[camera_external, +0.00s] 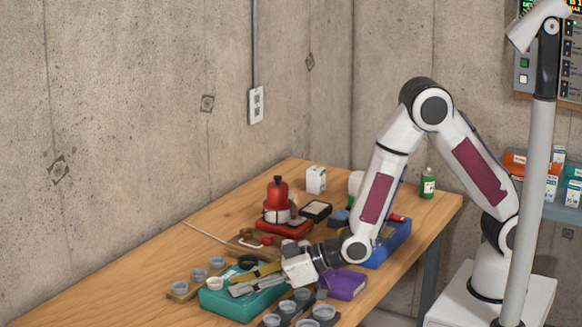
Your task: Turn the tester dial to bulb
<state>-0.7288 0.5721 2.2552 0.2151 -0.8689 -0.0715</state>
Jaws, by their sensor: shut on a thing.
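A teal box (232,308), which looks like the tester, lies on the front half of the wooden bench. A small white patch (215,283) shows on its top at the left. My gripper (237,287) reaches in from the right, low over the top of this box, with its fingers pointing left. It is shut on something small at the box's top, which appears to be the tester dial. The dial itself is hidden by the fingers, and its markings and pointing direction cannot be read.
Grey cups stand in a dark tray (275,320) in front and on a wooden board (180,289) at left. A black ring (247,262) lies just behind the teal box, a purple box (345,284) right. A red device (280,203) and blue tray (390,243) stand farther back. The bench's left end is clear.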

